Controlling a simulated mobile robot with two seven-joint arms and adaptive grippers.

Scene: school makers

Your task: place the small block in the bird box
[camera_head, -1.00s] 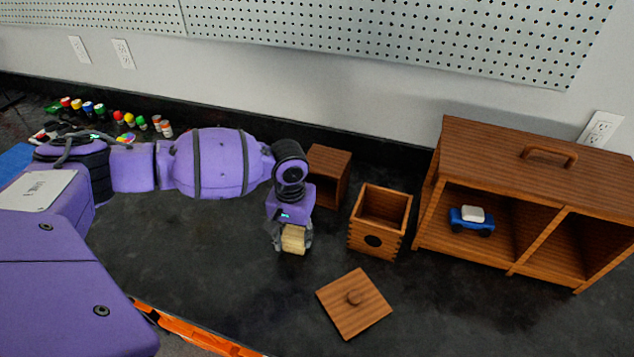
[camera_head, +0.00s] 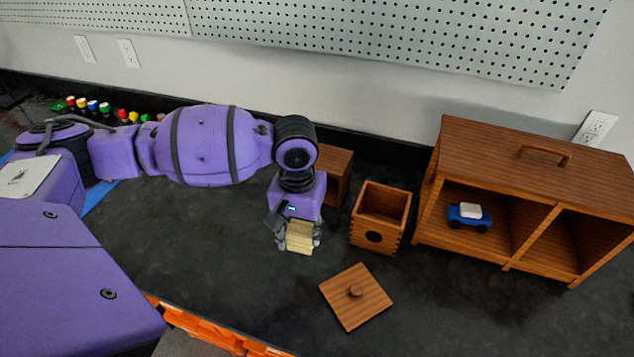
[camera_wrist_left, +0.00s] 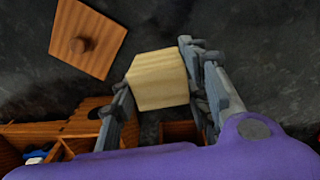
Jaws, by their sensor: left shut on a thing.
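The small block (camera_head: 300,237) is pale wood. My left gripper (camera_head: 298,232) is shut on it and holds it above the table, left of the bird box. The block also shows between the fingers in the left wrist view (camera_wrist_left: 158,80). The bird box (camera_head: 376,240) is an open-topped wooden box with a dark round hole in its front. It stands upright, and I see no block in the part of its inside that shows. Its square lid (camera_head: 338,305) with a round knob lies on the table in front, and shows in the left wrist view (camera_wrist_left: 100,40). My right gripper is not in view.
A wooden box (camera_head: 338,172) stands behind my left gripper. A large wooden cabinet (camera_head: 500,150) with a handle on top stands at the right, with a blue toy car (camera_head: 468,222) in its left compartment. Several coloured bottles (camera_head: 92,106) stand at the back left.

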